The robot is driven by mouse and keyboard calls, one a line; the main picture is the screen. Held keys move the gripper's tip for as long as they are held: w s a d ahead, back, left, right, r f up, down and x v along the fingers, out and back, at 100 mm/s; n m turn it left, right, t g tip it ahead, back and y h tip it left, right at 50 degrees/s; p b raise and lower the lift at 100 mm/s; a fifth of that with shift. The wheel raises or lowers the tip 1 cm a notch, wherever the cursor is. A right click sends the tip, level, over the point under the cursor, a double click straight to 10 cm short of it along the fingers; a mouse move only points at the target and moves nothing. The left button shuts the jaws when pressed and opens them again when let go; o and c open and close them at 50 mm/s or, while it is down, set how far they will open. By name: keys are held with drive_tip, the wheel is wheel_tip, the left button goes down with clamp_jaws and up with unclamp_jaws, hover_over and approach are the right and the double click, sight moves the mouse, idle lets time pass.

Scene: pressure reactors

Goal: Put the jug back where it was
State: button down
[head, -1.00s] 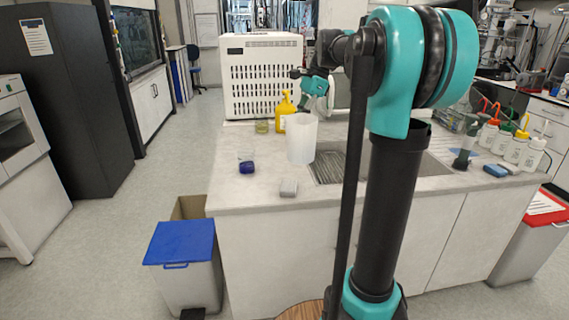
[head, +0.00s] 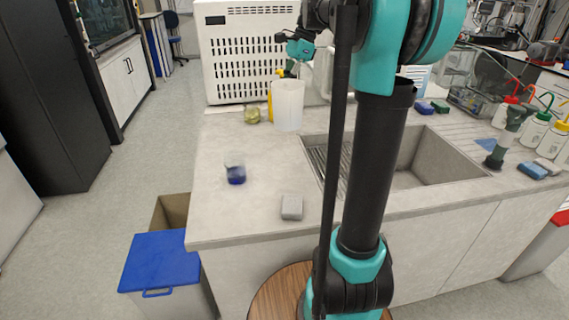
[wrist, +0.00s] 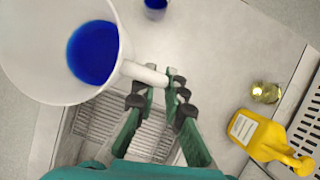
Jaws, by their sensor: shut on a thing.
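The white jug (head: 287,106) is upright at the left of the sink, in front of the white box. In the wrist view the jug (wrist: 115,92) shows from above, with blue liquid inside. My gripper (wrist: 160,92) is shut on the jug's handle (wrist: 146,74). In the head view my gripper (head: 293,68) is partly hidden behind the jug's rim. From these views I cannot tell whether the jug's base touches the counter.
A small beaker of blue liquid (head: 235,175) and a grey block (head: 292,207) stand on the counter. A yellow bottle (wrist: 262,138) and a flask of yellowish liquid (head: 252,114) are near the white box (head: 220,60). The sink (head: 440,160) lies right. Bare counter (head: 265,160) lies in front.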

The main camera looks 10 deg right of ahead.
wheel_tip(320, 180, down, 20)
drive_tip(key=shift+r, duration=0.25)
idle(0.3)
drive_tip(key=shift+f, duration=0.15)
drive_tip(key=c, duration=1.6)
unclamp_jaws()
drive_tip(key=s+v, duration=0.1)
drive_tip(key=v, duration=1.1)
drive_tip(key=shift+w, duration=0.45)
